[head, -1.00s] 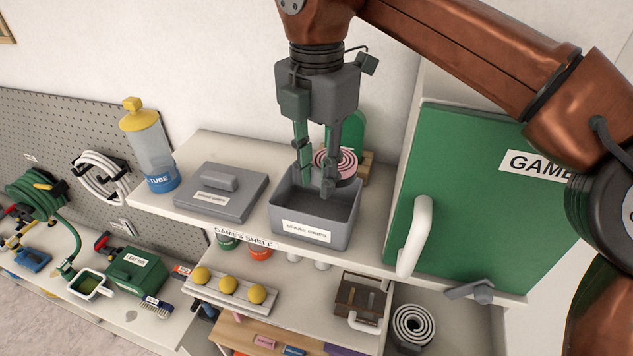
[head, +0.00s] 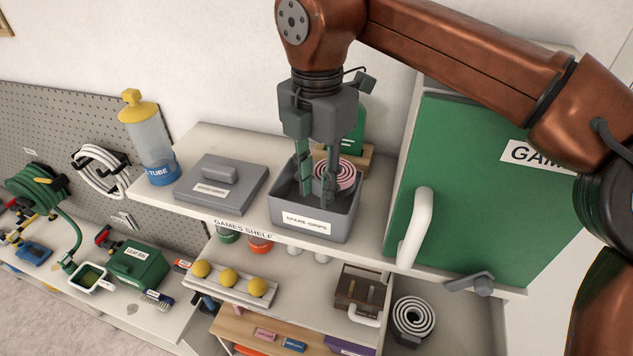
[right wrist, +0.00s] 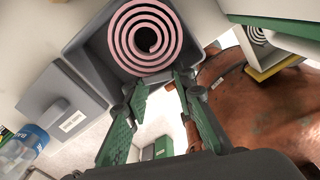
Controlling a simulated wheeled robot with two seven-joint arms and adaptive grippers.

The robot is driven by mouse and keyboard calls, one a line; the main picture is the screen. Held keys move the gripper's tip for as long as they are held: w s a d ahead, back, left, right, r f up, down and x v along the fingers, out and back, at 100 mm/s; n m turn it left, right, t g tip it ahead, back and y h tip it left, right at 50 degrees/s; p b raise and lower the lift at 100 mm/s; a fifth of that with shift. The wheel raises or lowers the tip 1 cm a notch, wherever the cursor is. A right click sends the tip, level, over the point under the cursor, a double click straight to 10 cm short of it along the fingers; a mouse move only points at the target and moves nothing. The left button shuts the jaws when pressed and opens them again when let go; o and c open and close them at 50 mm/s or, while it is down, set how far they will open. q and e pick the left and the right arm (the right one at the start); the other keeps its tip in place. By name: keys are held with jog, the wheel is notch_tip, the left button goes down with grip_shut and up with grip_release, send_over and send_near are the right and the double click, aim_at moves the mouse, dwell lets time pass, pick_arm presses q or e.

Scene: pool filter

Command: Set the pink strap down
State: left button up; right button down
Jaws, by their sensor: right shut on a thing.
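The pink strap (head: 346,174) is a rolled pink-and-white coil. It shows just behind my right gripper's fingers, at the open grey bin (head: 325,228) labelled "SPARE GRIPS". In the right wrist view the coil (right wrist: 122,42) faces the camera at the fingertips, between the bin's grey walls. My right gripper (head: 317,194) points down into the bin, its fingers apart and shut on the strap. The fingers hide part of the coil. I cannot tell whether the coil touches the bin floor. My left gripper is not in view.
A grey lid (head: 207,198) lies left of the bin on the games shelf, by a blue and yellow tube (head: 153,148). A green door (head: 460,200) with a white handle stands close on the right. A green object (head: 357,138) stands behind the bin.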

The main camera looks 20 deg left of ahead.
jog(key=c, duration=1.6)
grip_release()
jog(key=shift+r, duration=0.15)
notch_tip(320, 180, up, 13)
jog(key=shift+p, duration=0.4)
